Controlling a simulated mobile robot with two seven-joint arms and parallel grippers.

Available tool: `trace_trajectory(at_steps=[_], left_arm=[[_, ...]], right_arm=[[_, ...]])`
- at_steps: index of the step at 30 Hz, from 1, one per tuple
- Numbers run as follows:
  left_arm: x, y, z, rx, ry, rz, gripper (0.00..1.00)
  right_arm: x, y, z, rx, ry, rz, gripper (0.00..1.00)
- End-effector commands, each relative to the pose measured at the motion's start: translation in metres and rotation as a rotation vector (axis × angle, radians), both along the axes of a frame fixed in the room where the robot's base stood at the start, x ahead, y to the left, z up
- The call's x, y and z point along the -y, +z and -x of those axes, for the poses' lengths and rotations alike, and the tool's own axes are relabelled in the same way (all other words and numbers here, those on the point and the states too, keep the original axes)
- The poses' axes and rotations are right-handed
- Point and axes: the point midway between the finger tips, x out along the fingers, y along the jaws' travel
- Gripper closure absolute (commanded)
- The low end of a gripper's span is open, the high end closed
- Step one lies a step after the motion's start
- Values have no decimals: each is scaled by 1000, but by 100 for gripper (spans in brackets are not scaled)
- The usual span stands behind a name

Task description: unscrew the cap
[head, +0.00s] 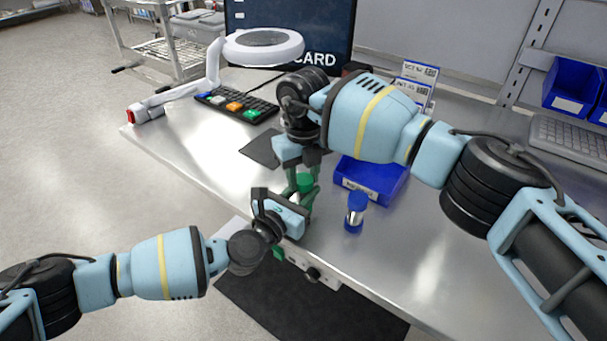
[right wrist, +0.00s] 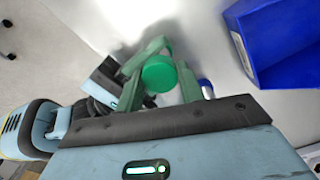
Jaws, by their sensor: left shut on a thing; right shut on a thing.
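A green cap (head: 305,181) sits between the fingertips of my right gripper (head: 303,186), which comes down from above and is shut on it. In the right wrist view, the round green top of the cap (right wrist: 159,73) shows between the two green fingers. My left gripper (head: 304,204) reaches in low from the left and is shut on the body of the green-capped container, just under the cap. That body is mostly hidden by the fingers. I cannot tell whether the cap is still seated on it.
A small container with a blue lid (head: 356,212) stands upright on the metal table just right of the grippers. A blue bin (head: 372,182) lies behind it. A keyboard (head: 238,104) and a magnifier lamp (head: 262,46) are at the back left. The table's front right is clear.

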Motion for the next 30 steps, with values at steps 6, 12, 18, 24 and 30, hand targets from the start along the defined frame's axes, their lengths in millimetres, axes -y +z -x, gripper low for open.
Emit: trace_trajectory(at_steps=[6,12,18,24,30], left_arm=[[0,0,0,0,0,0,100],[0,0,0,0,0,0,100],[0,0,0,0,0,0,100],[0,0,0,0,0,0,100],[0,0,0,0,0,0,100]], right_arm=[[1,1,-1,1,354,3,90],[1,1,-1,1,684,3,90],[0,1,0,1,991,2,90],[0,1,0,1,1139,2,90],[1,1,-1,2,1139,2,90]])
